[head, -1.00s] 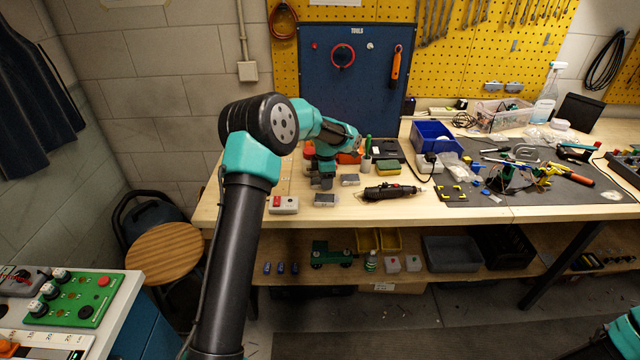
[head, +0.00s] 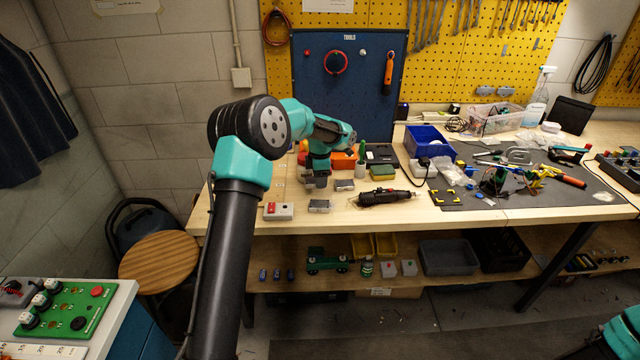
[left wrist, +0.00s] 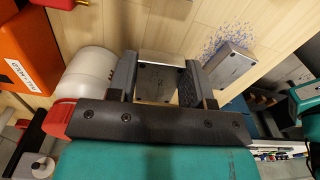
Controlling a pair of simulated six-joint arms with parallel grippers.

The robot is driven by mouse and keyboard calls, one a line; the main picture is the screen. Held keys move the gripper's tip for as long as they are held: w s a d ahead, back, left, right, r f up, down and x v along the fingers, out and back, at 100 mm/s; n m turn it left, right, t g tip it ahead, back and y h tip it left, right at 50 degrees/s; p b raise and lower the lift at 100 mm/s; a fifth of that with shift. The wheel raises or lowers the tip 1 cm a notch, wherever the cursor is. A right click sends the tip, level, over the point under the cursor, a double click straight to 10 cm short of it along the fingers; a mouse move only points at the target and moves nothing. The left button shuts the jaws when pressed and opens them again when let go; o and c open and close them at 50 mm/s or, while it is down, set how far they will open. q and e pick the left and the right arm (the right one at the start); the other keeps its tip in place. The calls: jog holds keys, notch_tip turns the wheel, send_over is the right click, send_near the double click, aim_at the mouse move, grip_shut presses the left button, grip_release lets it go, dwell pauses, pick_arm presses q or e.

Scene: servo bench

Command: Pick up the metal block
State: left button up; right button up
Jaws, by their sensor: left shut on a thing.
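My left gripper (head: 316,181) is low at the front left of the wooden bench. In the left wrist view its two fingers (left wrist: 159,72) are shut on a grey metal block (left wrist: 160,80), one finger at each side. The held block is hard to make out in the head view. A second metal block (left wrist: 230,63) lies on the wood just beside the right finger. In the head view one block (head: 320,206) lies in front of the gripper and another (head: 345,185) to its right. My right gripper is out of view.
A white box with a red button (head: 278,211) stands at the bench's front left. A black rotary tool (head: 385,198) lies right of the blocks. An orange box (left wrist: 25,55) and white cylinder (left wrist: 90,72) stand close beside the left finger. A blue bin (head: 430,141) is further back.

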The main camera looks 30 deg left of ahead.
pick_arm(q)
jog(key=shift+s+d+r, duration=0.1)
jog(key=shift+s+r, duration=0.05)
jog(key=shift+r, duration=0.25)
jog(key=s+d, duration=0.2)
jog(key=s, duration=0.2)
jog(key=s+d+r, duration=0.1)
jog(key=s+d, duration=0.2)
jog(key=s, duration=0.2)
jog(key=s+d, duration=0.3)
jog(key=s, duration=0.1)
jog(key=shift+s+r, duration=0.2)
jog(key=shift+s, duration=0.05)
jog(key=d+m, duration=0.1)
jog(key=m, duration=0.2)
jog(key=shift+w+d+f+m, duration=0.15)
jog(key=shift+w+d+m, duration=0.2)
jog(key=shift+d+m, duration=0.05)
jog(key=m, duration=0.1)
jog(key=d+m, duration=0.1)
jog(key=m, duration=0.1)
jog(key=shift+w+d+f, duration=0.1)
jog(key=shift+w+d, duration=0.15)
jog(key=w+d+f+m, duration=0.1)
jog(key=d+m, duration=0.8)
jog(key=m, duration=1.3)
jog(key=shift+w+d+f, duration=0.2)
jog(key=shift+w+d, duration=0.1)
jog(key=shift+w, duration=0.15)
